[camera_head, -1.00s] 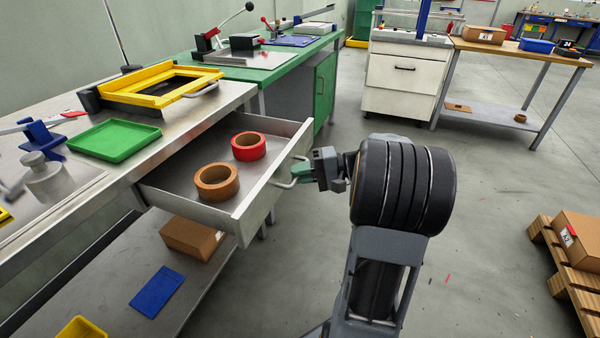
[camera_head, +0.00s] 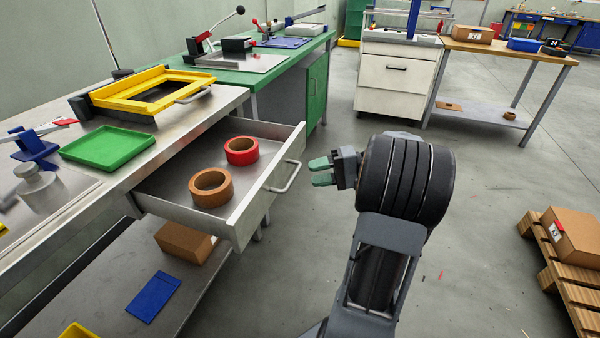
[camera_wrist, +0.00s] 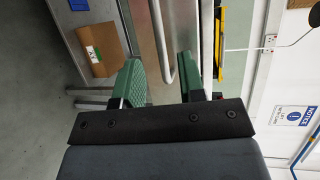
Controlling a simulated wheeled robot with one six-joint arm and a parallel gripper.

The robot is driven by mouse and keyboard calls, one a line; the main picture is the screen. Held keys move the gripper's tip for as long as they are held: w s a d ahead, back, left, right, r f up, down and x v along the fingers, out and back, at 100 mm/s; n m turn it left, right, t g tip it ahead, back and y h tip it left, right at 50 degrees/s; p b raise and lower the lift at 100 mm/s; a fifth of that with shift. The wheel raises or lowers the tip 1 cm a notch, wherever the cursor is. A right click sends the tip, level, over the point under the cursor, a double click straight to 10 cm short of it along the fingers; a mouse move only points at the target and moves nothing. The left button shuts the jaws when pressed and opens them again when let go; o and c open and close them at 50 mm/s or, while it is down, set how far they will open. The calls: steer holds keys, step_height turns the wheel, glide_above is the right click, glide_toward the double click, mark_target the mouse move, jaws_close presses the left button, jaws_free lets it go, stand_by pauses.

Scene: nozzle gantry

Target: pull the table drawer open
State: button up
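The table drawer (camera_head: 252,205) stands pulled out from under the steel table (camera_head: 215,105). A brown tape roll (camera_head: 211,188) and a red tape roll (camera_head: 241,150) lie in it. Its bar handle (camera_head: 287,178) is on the front panel, and the handle also shows in the wrist view (camera_wrist: 163,50). My gripper (camera_head: 321,171) has green fingers, which are apart with nothing between them in the head view. It is to the right of the handle with a gap between. In the wrist view my gripper (camera_wrist: 168,75) shows its fingers on either side of the handle's line, with the handle beyond.
A green tray (camera_head: 108,147) and a yellow frame (camera_head: 150,90) lie on the table. A cardboard box (camera_head: 185,241) and a blue sheet (camera_head: 153,297) lie on the lower shelf. A pallet (camera_head: 565,275) with a box stands at right. The floor between is clear.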

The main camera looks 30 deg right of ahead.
steer(key=p+v, duration=0.1)
steer(key=v, duration=0.6)
steer(key=shift+d, duration=0.2)
steer(key=a+r+n+g+h+p, duration=0.1)
steer(key=a+r+g+h+p, duration=0.25)
steer(key=a+r+p, duration=0.35)
steer(key=a+r+n+g+h+p, duration=0.15)
steer(key=a+r+g+p, duration=0.3)
steer(key=a+p, duration=0.45)
steer(key=s+a+r+n+t+h+p, duration=0.3)
steer(key=a+r+h+p, duration=0.5)
steer(key=r+p, duration=0.3)
steer(key=s+n+h+p, duration=0.1)
steer(key=s, duration=0.1)
steer(key=shift+s+a+t, duration=0.25)
steer(key=shift+s+t, duration=0.1)
steer(key=shift+t, duration=0.05)
